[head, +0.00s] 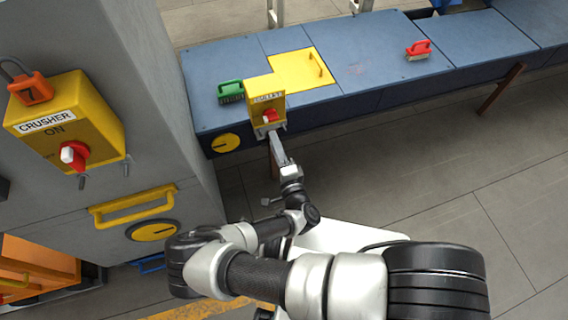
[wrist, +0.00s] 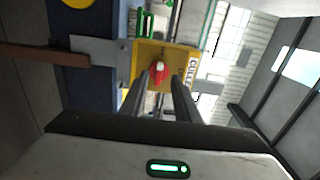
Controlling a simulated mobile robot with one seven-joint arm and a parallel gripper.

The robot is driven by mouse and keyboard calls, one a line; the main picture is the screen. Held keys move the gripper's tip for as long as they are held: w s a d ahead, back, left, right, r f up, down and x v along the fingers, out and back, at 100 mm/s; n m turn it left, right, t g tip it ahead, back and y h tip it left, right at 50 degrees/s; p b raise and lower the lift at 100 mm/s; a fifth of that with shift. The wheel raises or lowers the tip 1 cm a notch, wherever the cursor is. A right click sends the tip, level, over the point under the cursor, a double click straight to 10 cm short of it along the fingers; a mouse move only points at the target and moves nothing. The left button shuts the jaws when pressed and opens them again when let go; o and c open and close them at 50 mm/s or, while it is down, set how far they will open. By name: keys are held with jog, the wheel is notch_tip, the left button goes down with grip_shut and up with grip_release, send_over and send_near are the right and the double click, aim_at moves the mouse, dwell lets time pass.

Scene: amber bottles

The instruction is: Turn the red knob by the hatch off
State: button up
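The red knob (head: 269,116) with a white-marked face sits on the front of a small yellow switch box (head: 266,92) at the edge of the blue bench. A yellow hatch (head: 312,74) lies in the bench top beside the box. In the wrist view the knob (wrist: 159,72) shows on the yellow box (wrist: 181,54), whose label reads about "CULLET", partly cut by a finger. My gripper (head: 273,134) is just below and in front of the knob. In the wrist view its two fingers (wrist: 161,80) are apart, with the knob seen between their tips; contact cannot be told.
A yellow "CRUSHER" box (head: 70,120) with another red knob (head: 75,155) hangs on the grey cabinet at left. A green brush (head: 230,91) stands left of the switch box. A red brush (head: 418,50) lies farther right on the bench. The floor at right is clear.

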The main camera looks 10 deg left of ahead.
jog(key=v, duration=0.9)
jog(key=shift+p, duration=0.35)
jog(key=shift+s, duration=0.1)
